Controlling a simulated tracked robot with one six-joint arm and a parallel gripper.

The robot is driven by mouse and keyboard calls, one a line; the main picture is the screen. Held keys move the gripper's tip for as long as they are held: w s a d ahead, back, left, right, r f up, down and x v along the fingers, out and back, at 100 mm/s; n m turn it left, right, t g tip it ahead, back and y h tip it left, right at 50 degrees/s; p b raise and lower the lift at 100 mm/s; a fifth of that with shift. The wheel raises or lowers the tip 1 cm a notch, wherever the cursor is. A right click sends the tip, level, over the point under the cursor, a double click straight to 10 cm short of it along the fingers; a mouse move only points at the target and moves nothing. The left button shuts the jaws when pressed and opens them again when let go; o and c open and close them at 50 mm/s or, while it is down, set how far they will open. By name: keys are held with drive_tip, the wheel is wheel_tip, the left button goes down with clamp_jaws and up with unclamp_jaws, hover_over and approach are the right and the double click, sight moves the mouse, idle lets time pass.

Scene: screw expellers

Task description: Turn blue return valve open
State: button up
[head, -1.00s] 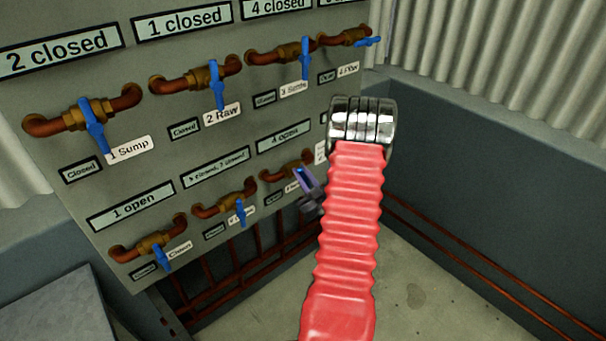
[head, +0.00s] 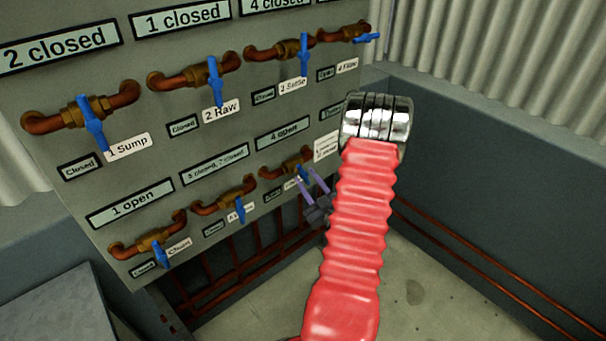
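A grey panel holds two rows of copper pipe valves with blue handles. The lower-row right valve (head: 287,168) sits under the "4 open" sign (head: 283,133); its blue handle (head: 302,171) points down and is partly overlapped by my gripper. Its label is too small to read, so I cannot confirm which valve is the return. My gripper (head: 311,178) is open, its two fingers apart, just right of and below that handle. I cannot tell whether a finger touches it. My red arm sleeve hides the area to the right.
The lower-row left (head: 160,252) and middle (head: 240,210) valves hang nearby, handles down. In the upper row, the Sump (head: 92,120), Raw (head: 213,80) and Settle (head: 303,52) handles point down; the far-right handle (head: 368,37) is sideways. Pipes run below the panel.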

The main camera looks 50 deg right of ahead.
drive_tip(key=r+v, duration=0.1)
drive_tip(key=v, duration=0.8)
drive_tip(key=shift+f, duration=0.45)
drive_tip(key=shift+c, duration=0.5)
